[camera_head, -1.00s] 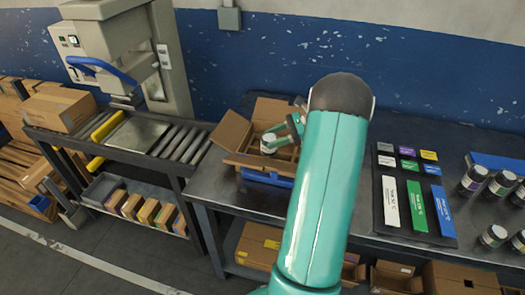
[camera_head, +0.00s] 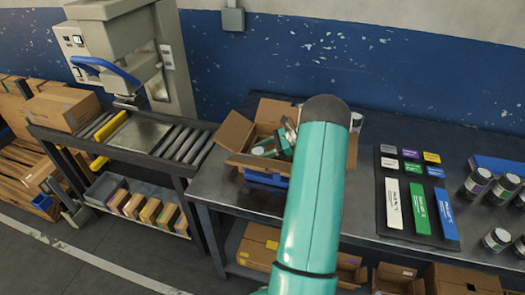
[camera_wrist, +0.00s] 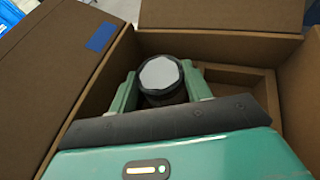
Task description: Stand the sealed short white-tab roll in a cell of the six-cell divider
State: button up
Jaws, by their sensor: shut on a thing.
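The roll (camera_wrist: 160,74) has a pale grey-white round end and a dark rim, seen end-on in the wrist view. My gripper (camera_wrist: 161,84) is shut on it, with one green finger on each side. In the head view my gripper (camera_head: 279,146) is down in the open cardboard box (camera_head: 247,161) and partly hidden by my arm. The box holds a cardboard divider (camera_wrist: 237,76), with an empty cell showing right of the roll. The roll's lower end is hidden, so I cannot tell whether it touches the cell floor.
Open box flaps (camera_wrist: 222,14) stand around the divider. A dark board with coloured labels (camera_head: 414,240) lies right of my arm. Several jar-like rolls (camera_head: 476,183) stand at the far right. A roller conveyor (camera_head: 186,143) is at the left.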

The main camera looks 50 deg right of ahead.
jog(key=shift+f, duration=0.2)
jog(key=o, duration=0.8)
